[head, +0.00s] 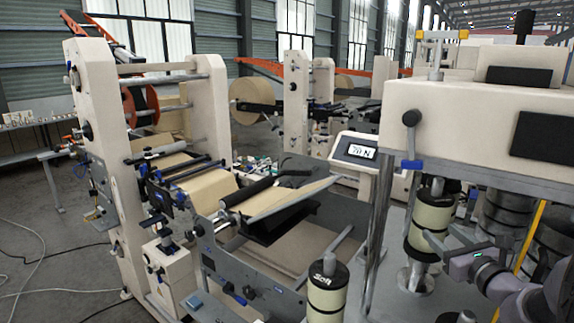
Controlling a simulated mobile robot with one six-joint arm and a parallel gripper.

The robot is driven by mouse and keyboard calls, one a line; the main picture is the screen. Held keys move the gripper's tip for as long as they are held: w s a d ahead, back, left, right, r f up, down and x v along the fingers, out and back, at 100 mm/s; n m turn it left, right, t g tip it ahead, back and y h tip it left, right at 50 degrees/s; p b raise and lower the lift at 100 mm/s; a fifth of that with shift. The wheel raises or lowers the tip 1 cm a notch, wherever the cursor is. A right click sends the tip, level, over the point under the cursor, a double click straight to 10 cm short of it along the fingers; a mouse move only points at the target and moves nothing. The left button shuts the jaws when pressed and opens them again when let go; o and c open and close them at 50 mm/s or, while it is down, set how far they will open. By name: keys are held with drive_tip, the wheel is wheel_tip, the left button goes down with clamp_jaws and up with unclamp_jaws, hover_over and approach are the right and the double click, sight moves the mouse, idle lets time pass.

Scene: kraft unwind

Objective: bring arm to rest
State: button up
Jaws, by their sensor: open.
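My arm (512,288) comes in from the lower right corner, grey and purple. My gripper (441,237) is at its left end, open, with its grey fingers pointing left. The fingers overlap the lower side of a cream cylinder with dark bands (432,212) on a metal post. I cannot tell whether they touch it or are only in front of it.
A second cream and black cylinder (327,288) stands at the bottom centre. The big cream machine frame (432,105) is close above my arm. A yellow bar (531,237) rises beside it. The paper unwinding machine (208,110) fills the left, with open floor (40,245) beyond.

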drive_tip(key=s+a+f+n+g+y+b, duration=0.1)
drive_tip(key=s+a+n+g+y+b, duration=0.2)
drive_tip(key=a, duration=0.6)
drive_tip(key=s+a+n+g+y+b, duration=0.1)
drive_tip(key=s+a+n+y+b, duration=0.15)
drive_tip(key=a+n, duration=0.5)
drive_tip(key=s+a+f+n+g+y+b, duration=0.1)
drive_tip(key=s+a+f+n+g+b, duration=0.45)
drive_tip(key=s+a, duration=0.65)
drive_tip(key=s+f+n+g+h+b, duration=0.2)
drive_tip(key=s+f+n+h+b, duration=0.4)
drive_tip(key=s+f+n, duration=0.6)
drive_tip(key=s+f, duration=0.2)
drive_tip(key=s, duration=0.3)
drive_tip(key=shift+s+d+n, duration=0.15)
drive_tip(key=shift+n, duration=0.25)
